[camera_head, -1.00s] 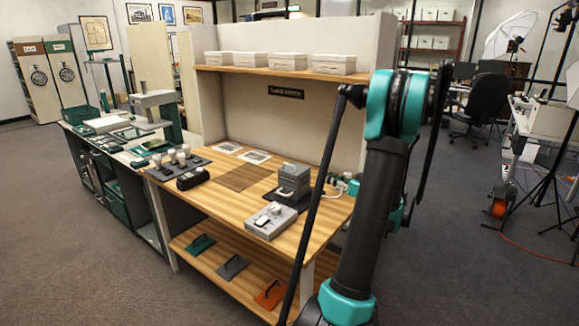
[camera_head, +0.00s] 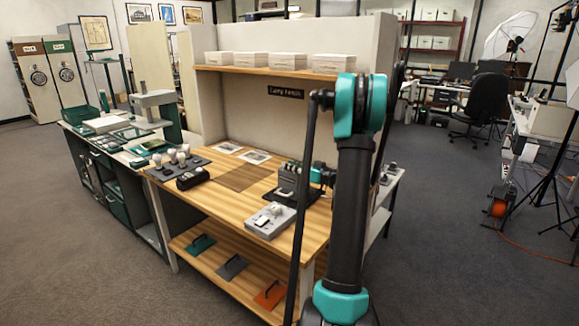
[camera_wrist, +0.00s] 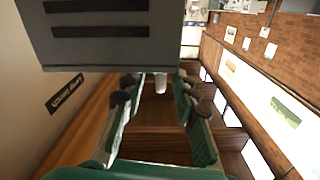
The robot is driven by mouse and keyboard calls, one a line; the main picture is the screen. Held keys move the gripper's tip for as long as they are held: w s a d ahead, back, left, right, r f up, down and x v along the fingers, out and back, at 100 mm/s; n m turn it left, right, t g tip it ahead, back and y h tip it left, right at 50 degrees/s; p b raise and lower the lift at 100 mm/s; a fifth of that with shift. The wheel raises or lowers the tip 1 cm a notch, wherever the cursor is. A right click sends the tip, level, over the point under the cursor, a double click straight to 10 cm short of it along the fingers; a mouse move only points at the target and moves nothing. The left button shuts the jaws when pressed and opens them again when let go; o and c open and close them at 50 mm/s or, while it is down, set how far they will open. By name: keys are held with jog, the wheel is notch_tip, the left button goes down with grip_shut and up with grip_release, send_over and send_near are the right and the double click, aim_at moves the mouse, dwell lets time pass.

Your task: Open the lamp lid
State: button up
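The lamp housing (camera_head: 285,181), a grey box on a dark base, stands on the wooden workbench (camera_head: 240,205), partly hidden by my gripper (camera_head: 298,172). In the wrist view, the grey housing (camera_wrist: 100,42) with dark slots fills the upper left. A pale peg-like piece (camera_wrist: 161,83) sticks out below its edge, between my fingertips in the picture. My gripper (camera_wrist: 157,92) is open, with its two green fingers apart on either side of that piece. I cannot tell whether they touch it. No raised lid is visible.
A grey switch box (camera_head: 270,220) stands in front of the housing. A dark tray (camera_head: 176,163) with several pale bulbs and a black device (camera_head: 193,179) lie to the left. The shelf (camera_head: 265,72) above holds several white boxes. The bench middle is clear.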

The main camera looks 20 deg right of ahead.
jog(key=shift+w+a, duration=0.25)
jog(key=shift+w, duration=0.1)
grip_shut()
dwell(0.3)
